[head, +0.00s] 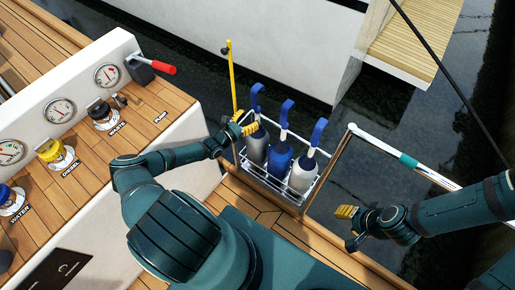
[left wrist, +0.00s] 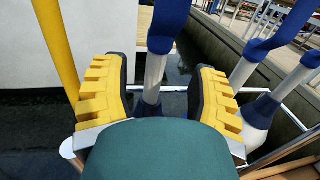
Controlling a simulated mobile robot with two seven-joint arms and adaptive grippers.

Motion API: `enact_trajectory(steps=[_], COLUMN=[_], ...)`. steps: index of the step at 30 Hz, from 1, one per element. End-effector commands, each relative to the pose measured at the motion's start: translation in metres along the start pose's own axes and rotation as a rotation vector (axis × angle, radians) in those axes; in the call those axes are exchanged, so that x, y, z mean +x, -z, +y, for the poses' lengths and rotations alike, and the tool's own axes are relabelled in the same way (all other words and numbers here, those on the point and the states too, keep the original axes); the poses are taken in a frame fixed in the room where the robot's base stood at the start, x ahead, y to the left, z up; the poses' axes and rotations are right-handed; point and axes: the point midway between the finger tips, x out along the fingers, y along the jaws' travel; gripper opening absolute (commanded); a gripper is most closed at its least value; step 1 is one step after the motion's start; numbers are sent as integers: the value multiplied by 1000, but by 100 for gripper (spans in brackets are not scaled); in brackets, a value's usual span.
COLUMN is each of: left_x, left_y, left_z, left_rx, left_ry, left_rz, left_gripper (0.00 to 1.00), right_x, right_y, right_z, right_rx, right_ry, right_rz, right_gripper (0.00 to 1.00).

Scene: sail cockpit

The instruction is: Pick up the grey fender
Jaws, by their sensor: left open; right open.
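The grey fender (head: 257,147) hangs upright at the left end of a white wire rack (head: 268,180), with a blue strap on top. A blue fender (head: 279,163) and a whitish fender (head: 302,177) stand beside it. My left gripper (head: 243,122) is open at the grey fender's upper left side. In the left wrist view its yellow fingers (left wrist: 157,95) stand apart on either side of a pale neck (left wrist: 153,80) with a blue strap; contact cannot be told. The lower fender is hidden there. My right gripper (head: 347,212) is open and empty, right of the rack.
A yellow pole (head: 231,75) rises just left of the rack. A pale rail (head: 405,158) with a teal band runs to the right. A console with gauges (head: 60,108) and filler caps fills the left. Water and a wooden dock (head: 415,40) lie beyond.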

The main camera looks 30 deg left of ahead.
Motion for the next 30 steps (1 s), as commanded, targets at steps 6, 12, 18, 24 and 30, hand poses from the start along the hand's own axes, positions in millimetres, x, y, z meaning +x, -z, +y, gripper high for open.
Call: enact_trajectory(steps=[6,12,18,24,30], left_x=[18,47,52,52,52], left_y=[-1,-3,-4,-4,-6], left_z=[0,2,3,3,3], left_rx=[0,0,0,1,1], left_ry=[3,2,-1,0,0], left_rz=[-3,-1,1,0,-4], left_gripper=[59,59,59,23,0], right_x=[6,14,14,14,14], right_y=[1,2,2,2,2], right_z=[2,5,5,5,5], right_rx=[0,-1,-1,-1,-1], right_ry=[0,0,0,0,0], right_rz=[3,7,8,8,8], right_gripper=[47,47,47,47,47])
